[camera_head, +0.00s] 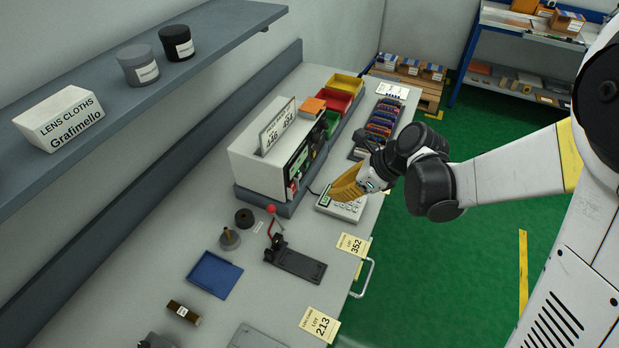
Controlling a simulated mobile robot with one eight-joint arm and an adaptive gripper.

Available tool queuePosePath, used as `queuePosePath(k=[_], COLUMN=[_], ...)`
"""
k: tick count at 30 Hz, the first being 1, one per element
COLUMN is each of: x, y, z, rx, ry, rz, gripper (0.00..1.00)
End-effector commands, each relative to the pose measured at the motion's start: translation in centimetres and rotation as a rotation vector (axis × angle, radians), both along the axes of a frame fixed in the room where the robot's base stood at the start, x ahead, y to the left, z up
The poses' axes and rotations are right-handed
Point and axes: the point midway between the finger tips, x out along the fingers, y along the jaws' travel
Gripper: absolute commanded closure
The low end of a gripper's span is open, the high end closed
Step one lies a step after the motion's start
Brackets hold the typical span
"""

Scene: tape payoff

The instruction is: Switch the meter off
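A small light-grey device with a greenish display and several buttons (346,211) lies on the bench in front of the white cabinet; it looks like the meter. A dark cable runs from its back side. Its display is too small to read, so I cannot tell whether it is on. My gripper (347,187), with yellow fingers, is over the device's far side and hides part of it. I cannot tell whether the fingers touch it. The fingers overlap in this view, so their opening does not show.
The white cabinet (262,168) stands behind the device on a grey base. Colored bins (336,100) and a rack of small items (381,119) lie farther along. A red-knobbed lever fixture (298,263) and a blue tray (213,275) are nearer. A grey shelf (205,45) overhangs the left.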

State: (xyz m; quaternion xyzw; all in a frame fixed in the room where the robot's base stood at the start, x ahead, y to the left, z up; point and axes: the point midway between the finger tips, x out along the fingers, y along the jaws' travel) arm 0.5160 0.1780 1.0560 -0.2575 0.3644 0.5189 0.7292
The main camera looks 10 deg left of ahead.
Motion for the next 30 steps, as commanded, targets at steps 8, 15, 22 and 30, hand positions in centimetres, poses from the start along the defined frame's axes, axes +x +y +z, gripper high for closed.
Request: queuePosePath(k=[8, 15, 22, 30], x=[0.0, 0.4, 1.4, 2.5], y=[0.0, 1.1, 3.9, 7.4], z=[0.0, -1.7, -5.6, -8.4], rx=[0.000, 0.000, -0.001, -0.001], ry=[0.001, -0.001, -0.002, -0.002], rz=[-0.001, 0.002, 0.002, 0.004], gripper=[1.00, 1.00, 1.00, 1.00])
